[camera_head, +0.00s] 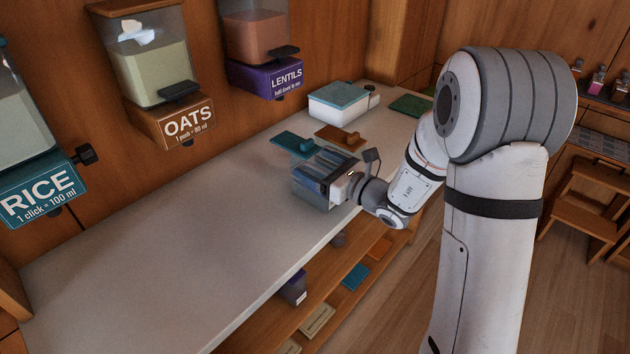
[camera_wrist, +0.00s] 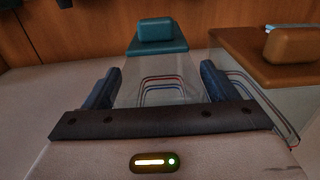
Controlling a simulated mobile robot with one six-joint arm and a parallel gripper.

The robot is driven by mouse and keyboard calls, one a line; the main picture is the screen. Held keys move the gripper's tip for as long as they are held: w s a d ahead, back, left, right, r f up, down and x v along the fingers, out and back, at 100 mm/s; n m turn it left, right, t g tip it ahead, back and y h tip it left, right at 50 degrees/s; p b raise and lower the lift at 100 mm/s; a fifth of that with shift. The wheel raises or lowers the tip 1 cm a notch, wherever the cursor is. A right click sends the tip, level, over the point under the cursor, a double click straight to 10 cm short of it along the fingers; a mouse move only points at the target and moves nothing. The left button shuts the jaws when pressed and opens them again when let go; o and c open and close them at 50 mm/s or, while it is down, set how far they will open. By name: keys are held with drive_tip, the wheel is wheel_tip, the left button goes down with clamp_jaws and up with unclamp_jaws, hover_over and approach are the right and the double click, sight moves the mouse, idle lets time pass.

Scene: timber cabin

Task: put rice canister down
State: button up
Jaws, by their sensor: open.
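The rice canister, clear-walled with a teal lid and knob (camera_wrist: 157,46), is straight ahead in the wrist view; its clear body shows between my fingers. In the head view its teal lid (camera_head: 291,140) shows on the counter just past my gripper (camera_head: 308,170). My gripper (camera_wrist: 161,72) is open, with one finger on each side of the canister's clear body. Red and blue lines show on or through that body. Whether a finger touches the wall, and the canister's base, cannot be made out. The rice dispenser (camera_head: 42,190) with its teal label hangs at the far left.
A clear canister with a brown lid (camera_wrist: 268,68) stands close on the right; its lid also shows in the head view (camera_head: 338,135). A white box with a pale teal top (camera_head: 338,103) is behind. The left counter (camera_head: 170,260) is clear. Oats (camera_head: 185,122) and lentils (camera_head: 268,78) dispensers hang above.

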drive_tip(key=shift+c, duration=0.3)
drive_tip(key=c, duration=1.5)
